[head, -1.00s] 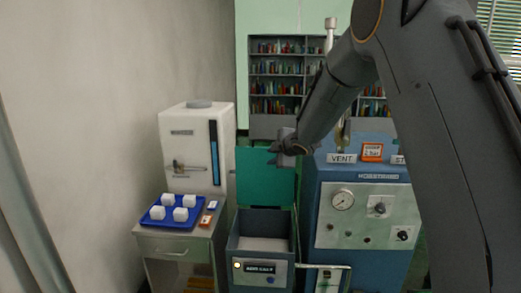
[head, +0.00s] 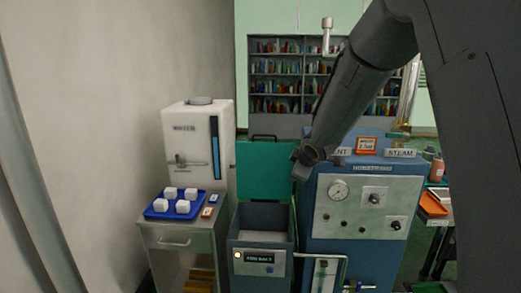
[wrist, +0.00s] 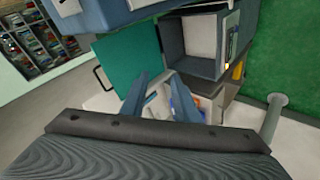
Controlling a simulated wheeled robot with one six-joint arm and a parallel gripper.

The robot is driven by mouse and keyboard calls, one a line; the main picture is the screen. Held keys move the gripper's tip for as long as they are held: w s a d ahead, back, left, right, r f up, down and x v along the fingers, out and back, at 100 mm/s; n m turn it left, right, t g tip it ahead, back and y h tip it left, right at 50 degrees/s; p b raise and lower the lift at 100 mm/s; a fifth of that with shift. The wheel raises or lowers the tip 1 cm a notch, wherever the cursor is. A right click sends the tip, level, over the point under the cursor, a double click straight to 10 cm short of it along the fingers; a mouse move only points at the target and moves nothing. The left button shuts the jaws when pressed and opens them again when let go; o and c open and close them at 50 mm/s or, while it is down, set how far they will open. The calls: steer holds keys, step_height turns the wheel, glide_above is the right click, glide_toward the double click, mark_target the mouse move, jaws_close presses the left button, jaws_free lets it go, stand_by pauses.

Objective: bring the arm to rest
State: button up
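My arm (head: 362,85) comes in from the upper right of the head view and slants down to the left. My gripper (head: 303,165) is at its end, in front of the blue machine's upper left edge and beside the raised green lid (head: 262,170). In the wrist view my gripper (wrist: 158,90) shows two blue-grey fingers standing apart with nothing held between them. The fingertips are hard to make out in the head view. The green lid also shows in the wrist view (wrist: 130,62), beyond the fingers.
The blue machine (head: 318,215) with gauge and knobs stands below my arm. Left of it are an open-topped bin (head: 262,220), a white water unit (head: 180,130) and a cabinet (head: 165,238) with a blue tray (head: 160,214) of white cubes. A side table (head: 440,222) is at right.

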steer(key=s+d+f+m+g, duration=0.2)
steer(key=s+f+m, duration=0.1)
steer(key=s, duration=0.9)
steer(key=s+d+f+m+g+h+b, duration=0.1)
steer(key=s+d+f+m+g, duration=0.2)
steer(key=s, duration=0.9)
steer(key=s+d+f+m+g+b, duration=0.1)
steer(key=s+d+f+m+g, duration=0.1)
steer(key=s+m, duration=0.5)
steer(key=s+f+g, duration=0.1)
steer(key=s+f, duration=0.1)
steer(key=s, duration=0.3)
steer(key=shift+s+d+m+h, duration=0.3)
steer(key=shift+s, duration=0.1)
